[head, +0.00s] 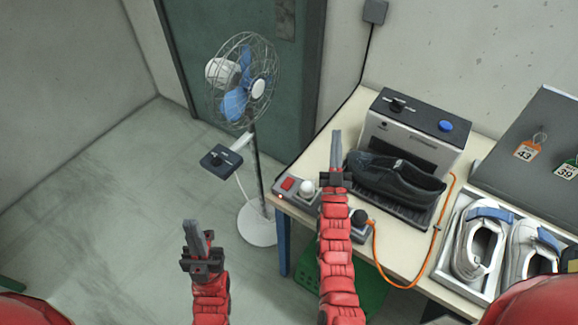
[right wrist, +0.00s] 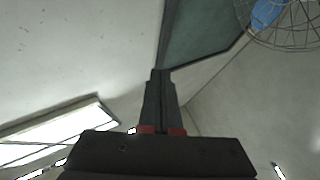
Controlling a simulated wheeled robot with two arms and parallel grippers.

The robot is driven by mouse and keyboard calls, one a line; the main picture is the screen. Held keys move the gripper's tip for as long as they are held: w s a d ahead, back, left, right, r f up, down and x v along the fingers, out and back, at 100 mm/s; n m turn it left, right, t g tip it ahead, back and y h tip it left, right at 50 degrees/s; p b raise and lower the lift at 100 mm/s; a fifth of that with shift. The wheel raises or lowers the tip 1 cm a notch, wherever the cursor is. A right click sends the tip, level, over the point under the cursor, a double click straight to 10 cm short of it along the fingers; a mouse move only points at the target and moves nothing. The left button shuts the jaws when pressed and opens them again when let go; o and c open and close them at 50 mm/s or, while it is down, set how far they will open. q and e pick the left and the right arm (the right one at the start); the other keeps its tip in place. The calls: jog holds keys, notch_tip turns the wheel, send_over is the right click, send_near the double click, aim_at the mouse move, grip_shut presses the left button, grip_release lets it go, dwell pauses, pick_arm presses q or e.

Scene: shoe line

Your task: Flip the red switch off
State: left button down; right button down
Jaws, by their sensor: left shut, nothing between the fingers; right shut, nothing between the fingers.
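The red switch (head: 288,184) sits on a grey power strip (head: 301,198) at the left front edge of the table. A small red light glows beside it. My right gripper (head: 336,140) is shut and empty, pointing up over the table, to the right of the switch in the head view and apart from it. Its arm hides part of the strip. In the right wrist view its closed fingers (right wrist: 160,78) point at the wall and door. My left gripper (head: 197,232) is shut and empty, low on the left, away from the table.
A white plug (head: 307,187) stands in the strip next to the switch. A black shoe (head: 395,178) lies before a grey machine (head: 415,130). An orange cable (head: 375,250) loops at the front edge. A fan (head: 243,85) stands left of the table. White shoes (head: 480,250) lie right.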

jog(key=w+a+f+n+g+y+p, duration=0.1)
jog(key=w+a+f+n+g+y, duration=0.15)
jog(key=w+a+g, duration=0.4)
jog(key=w+a+f+n+g+y+p, duration=0.1)
jog(key=w+a+f+n+g+y, duration=0.1)
jog(key=w+a+f+g, duration=0.45)
jog(key=s+r+n+g+h, duration=0.25)
jog(key=s+r+g, duration=0.2)
jog(key=s, duration=0.25)
jog(key=s+r+n+g+h, duration=0.1)
jog(key=s+r+n+g, duration=0.25)
jog(key=s+g, duration=0.3)
jog(key=t+p, duration=0.1)
jog(key=p, duration=0.1)
send_near(290, 180)
jog(key=shift+d+f+n, duration=0.15)
jog(key=shift+f+n, duration=0.05)
jog(key=shift+n, duration=0.15)
jog(key=f, duration=0.1)
jog(key=f+p, duration=0.1)
jog(key=f, duration=0.1)
jog(key=f+p, duration=0.1)
jog(key=f, duration=0.1)
jog(key=shift+w+d, duration=0.1)
jog(key=shift+w, duration=0.25)
jog(key=shift+w+d+f+p, duration=0.15)
jog(key=shift+f+p, duration=0.15)
jog(key=shift+f, duration=0.3)
